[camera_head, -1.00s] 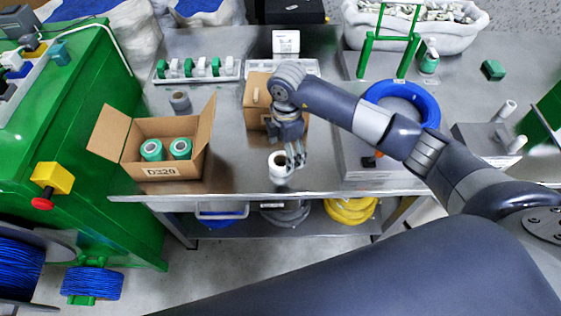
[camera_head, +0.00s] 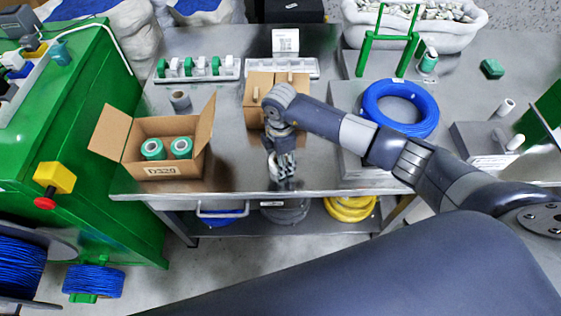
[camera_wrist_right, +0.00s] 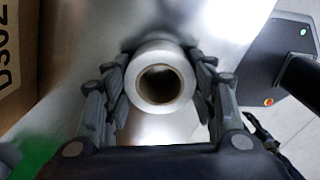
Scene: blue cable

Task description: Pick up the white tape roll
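The white tape roll (camera_wrist_right: 162,80) stands between the two fingers of my right gripper (camera_wrist_right: 162,95), its round hole facing the wrist camera. The fingers lie close along both sides of it; I see no clear squeeze, and exact contact is hard to tell. In the head view my right gripper (camera_head: 283,170) points down at the front edge of the metal table (camera_head: 230,175) and largely hides the roll. My left gripper is not in view.
An open cardboard box (camera_head: 160,170) with green-white rolls stands to the left. A smaller carton (camera_head: 254,112) is just behind my gripper. A blue cable coil (camera_head: 400,108) lies to the right. A grey roll (camera_head: 180,100) stands behind the open box.

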